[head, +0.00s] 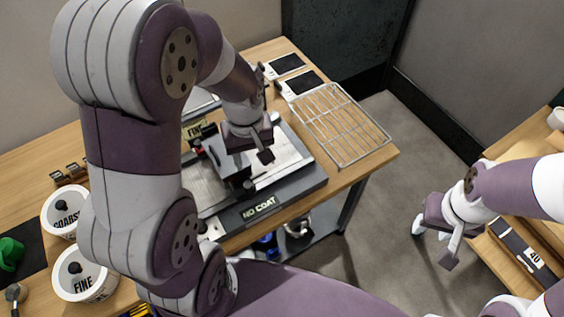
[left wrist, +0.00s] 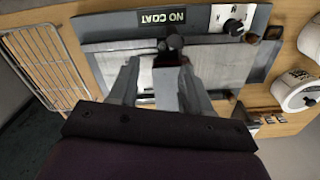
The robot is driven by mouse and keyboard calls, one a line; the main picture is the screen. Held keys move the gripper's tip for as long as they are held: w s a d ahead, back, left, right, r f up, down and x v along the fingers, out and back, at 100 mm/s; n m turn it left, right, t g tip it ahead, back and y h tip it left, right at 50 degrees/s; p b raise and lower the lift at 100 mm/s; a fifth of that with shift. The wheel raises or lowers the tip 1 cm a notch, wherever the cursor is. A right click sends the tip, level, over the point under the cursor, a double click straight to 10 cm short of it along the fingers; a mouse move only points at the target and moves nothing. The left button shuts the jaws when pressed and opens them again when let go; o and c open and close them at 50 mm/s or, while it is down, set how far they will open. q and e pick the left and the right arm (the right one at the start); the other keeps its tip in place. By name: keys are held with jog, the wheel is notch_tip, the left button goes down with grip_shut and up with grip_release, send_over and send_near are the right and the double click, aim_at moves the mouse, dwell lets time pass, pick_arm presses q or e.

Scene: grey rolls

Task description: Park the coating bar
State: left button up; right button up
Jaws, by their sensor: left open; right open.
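The coating machine, a flat bed labelled NO COAT (head: 262,208), stands on the wooden table. A block with a pale top and dark sides (head: 228,160) sits across the bed; I cannot tell the coating bar itself from this block. My left gripper (head: 250,148) is over the bed beside the block, jaws open. In the left wrist view my left gripper (left wrist: 158,68) has its two fingers apart, with a dark round knob (left wrist: 175,42) and a pale block (left wrist: 167,75) near and between them. Whether they touch is unclear. My right gripper (head: 438,238) is open and empty at the right, over the floor.
A wire rack (head: 334,124) lies at the table's right end, with dark-screened devices (head: 302,83) behind it. White tubs marked COARSE (head: 65,212) and FINE (head: 84,275) stand at the left. A second table (head: 520,150) at the right holds a bar labelled 40 (head: 528,255).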

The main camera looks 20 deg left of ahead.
aim_at(249, 196)
pick_arm(q)
jog(key=shift+n, duration=0.4)
jog(key=f, duration=0.4)
jog(key=s+f, duration=0.1)
jog(key=f, duration=0.3)
jog(key=s+f, duration=0.1)
jog(key=f, duration=0.2)
jog(key=shift+s+a+f, duration=0.2)
jog(key=shift+a+f, duration=0.1)
jog(key=shift+f, duration=0.1)
jog(key=shift+s+f, duration=0.25)
jog(key=shift+w, duration=0.2)
grip_shut()
pick_arm(e)
jog(key=shift+s+a+r, duration=0.15)
jog(key=shift+s, duration=0.3)
jog(key=shift+s+a+r, duration=0.1)
jog(key=shift+s+a, duration=0.05)
jog(key=shift+s, duration=0.3)
